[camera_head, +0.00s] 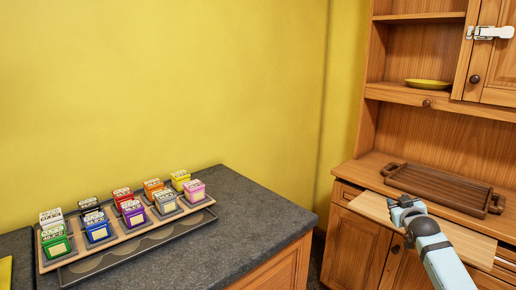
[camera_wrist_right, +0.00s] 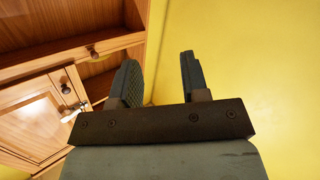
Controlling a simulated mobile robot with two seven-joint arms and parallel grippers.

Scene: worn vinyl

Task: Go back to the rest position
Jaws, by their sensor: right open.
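My right gripper (camera_head: 406,208) is at the lower right of the head view, in front of the wooden hutch (camera_head: 440,135). In the right wrist view its two fingers (camera_wrist_right: 160,80) stand apart with nothing between them, against the yellow wall and the cabinet. My left gripper is not in view.
A brown wooden tray (camera_head: 432,188) lies on the hutch counter behind my right gripper. A pull-out board (camera_head: 365,205) sticks out below it. A yellow plate (camera_head: 428,83) sits on a shelf. A rack (camera_head: 190,216) of several coloured boxes stands on the dark counter (camera_head: 240,205) at left.

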